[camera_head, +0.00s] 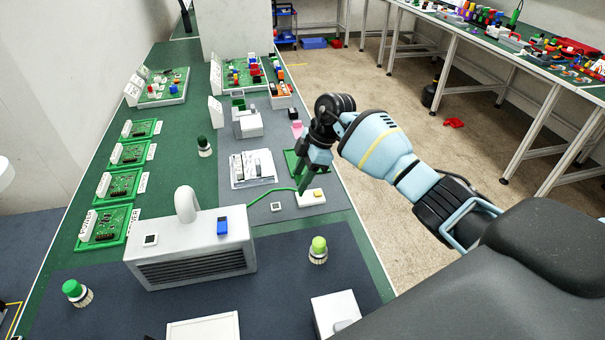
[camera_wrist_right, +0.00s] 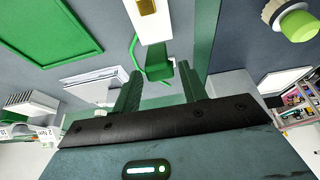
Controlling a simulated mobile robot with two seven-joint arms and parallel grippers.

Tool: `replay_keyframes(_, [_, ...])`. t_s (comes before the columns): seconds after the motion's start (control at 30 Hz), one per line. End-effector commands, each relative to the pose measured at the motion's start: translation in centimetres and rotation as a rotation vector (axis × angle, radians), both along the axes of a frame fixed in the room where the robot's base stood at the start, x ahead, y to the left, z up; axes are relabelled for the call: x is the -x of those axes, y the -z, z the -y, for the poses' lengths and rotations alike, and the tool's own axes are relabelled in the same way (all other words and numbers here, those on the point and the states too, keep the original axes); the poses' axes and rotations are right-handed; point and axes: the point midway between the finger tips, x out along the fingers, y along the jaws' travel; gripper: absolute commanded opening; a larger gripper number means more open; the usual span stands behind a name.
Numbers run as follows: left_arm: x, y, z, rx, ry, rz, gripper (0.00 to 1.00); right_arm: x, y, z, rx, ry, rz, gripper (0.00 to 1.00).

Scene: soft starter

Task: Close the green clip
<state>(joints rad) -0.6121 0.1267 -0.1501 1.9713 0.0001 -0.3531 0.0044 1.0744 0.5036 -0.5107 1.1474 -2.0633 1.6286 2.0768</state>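My right gripper (camera_head: 305,187) points down over the right side of the bench, just above a small white block with a yellow top (camera_head: 311,198). In the head view the gripper partly hides this spot. The white block (camera_wrist_right: 150,18) also shows beyond the fingers. My left gripper is out of view.
A grey vented box (camera_head: 190,255) with a blue switch stands left of the gripper. A green-topped button (camera_head: 318,250) is in front. A green tray (camera_head: 292,165) and a white tray (camera_head: 252,168) lie behind.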

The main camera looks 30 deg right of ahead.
Motion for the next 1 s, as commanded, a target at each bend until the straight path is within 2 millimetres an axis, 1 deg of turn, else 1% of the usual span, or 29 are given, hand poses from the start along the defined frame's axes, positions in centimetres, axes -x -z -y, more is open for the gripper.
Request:
replay_keyframes(0.03, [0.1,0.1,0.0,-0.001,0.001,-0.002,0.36,0.0,0.0,0.0,0.000,0.000,0.000,0.36])
replay_keyframes(0.2, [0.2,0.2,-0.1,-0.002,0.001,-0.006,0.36,0.0,0.0,0.0,0.000,0.000,-0.001,0.13])
replay_keyframes(0.23, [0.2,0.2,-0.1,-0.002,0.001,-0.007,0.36,0.0,0.0,0.0,0.000,0.000,-0.001,0.10])
replay_keyframes(0.27, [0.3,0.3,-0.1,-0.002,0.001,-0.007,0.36,0.0,0.0,0.0,0.000,0.000,-0.001,0.08])
replay_keyframes(0.47, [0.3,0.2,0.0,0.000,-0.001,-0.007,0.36,0.1,0.0,0.2,-0.014,0.000,0.003,0.08])
replay_keyframes(0.67, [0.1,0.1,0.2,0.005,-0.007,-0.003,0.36,0.3,0.2,0.8,-0.085,0.002,0.020,0.08])
replay_keyframes(0.87, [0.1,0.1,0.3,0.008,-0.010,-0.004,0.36,0.5,0.6,1.9,-0.227,0.005,0.054,0.08])
replay_keyframes(1.0, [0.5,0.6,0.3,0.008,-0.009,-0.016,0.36,0.8,1.2,2.8,-0.354,0.007,0.086,0.08])
